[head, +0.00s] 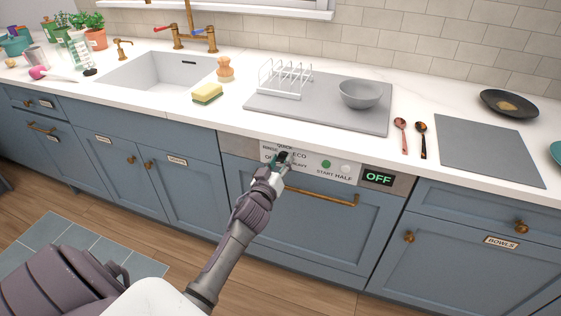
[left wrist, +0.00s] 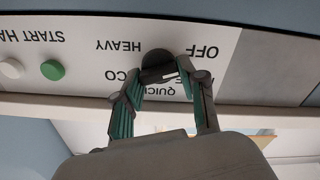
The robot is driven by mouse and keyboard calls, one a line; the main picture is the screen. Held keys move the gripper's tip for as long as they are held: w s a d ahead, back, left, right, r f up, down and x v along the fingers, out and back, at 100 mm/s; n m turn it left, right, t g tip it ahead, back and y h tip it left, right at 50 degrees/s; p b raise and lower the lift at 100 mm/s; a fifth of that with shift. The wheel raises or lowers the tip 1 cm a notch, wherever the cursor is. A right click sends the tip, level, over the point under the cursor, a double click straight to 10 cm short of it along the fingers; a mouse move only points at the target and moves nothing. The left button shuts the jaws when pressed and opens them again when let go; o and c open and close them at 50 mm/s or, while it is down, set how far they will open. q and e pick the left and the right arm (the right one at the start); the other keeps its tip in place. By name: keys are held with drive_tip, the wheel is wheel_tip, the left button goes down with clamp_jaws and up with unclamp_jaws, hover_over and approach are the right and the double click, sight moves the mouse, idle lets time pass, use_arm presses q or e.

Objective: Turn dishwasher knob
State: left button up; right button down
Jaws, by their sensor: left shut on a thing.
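The dishwasher's control panel (head: 312,163) is a pale strip below the counter, with printed words such as ECO, HEAVY, QUICK and OFF. A dark round knob (left wrist: 157,62) with a white mark sits among these words in the left wrist view, which is upside down. My left gripper (head: 279,165) is shut on the knob; in the left wrist view its fingers (left wrist: 166,82) lie on either side of it. The fingers hide part of the words, and I cannot tell exactly where the mark points. The display (head: 378,178) reads OFF in green. My right gripper is not in view.
The green button (head: 326,164) and a white button (head: 345,169) are right of the knob. A brass handle (head: 325,197) runs below the panel. The counter above holds a drying mat (head: 300,117), a grey bowl (head: 361,94), a sponge (head: 207,93) and two spoons (head: 402,134).

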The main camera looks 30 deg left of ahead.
use_arm(q)
drive_tip(key=m, duration=0.4)
drive_tip(key=shift+p, duration=0.3)
drive_tip(key=m, duration=0.4)
drive_tip(key=shift+d, duration=0.15)
drive_tip(key=m, duration=0.4)
drive_tip(key=shift+m, duration=0.3)
drive_tip(key=m, duration=0.4)
drive_tip(key=shift+d+f+m, duration=0.1)
drive_tip(key=shift+f+m, duration=0.05)
drive_tip(key=shift+m, duration=0.15)
drive_tip(key=m, duration=0.4)
drive_tip(key=shift+w+f+m+b, duration=0.1)
drive_tip(key=shift+m+b, duration=0.2)
drive_tip(key=m, duration=0.4)
drive_tip(key=shift+f, duration=0.1)
drive_tip(key=m, duration=0.4)
drive_tip(key=shift+f+m+p, duration=0.15)
drive_tip(key=shift+m+p, duration=0.3)
drive_tip(key=shift+m, duration=1.55)
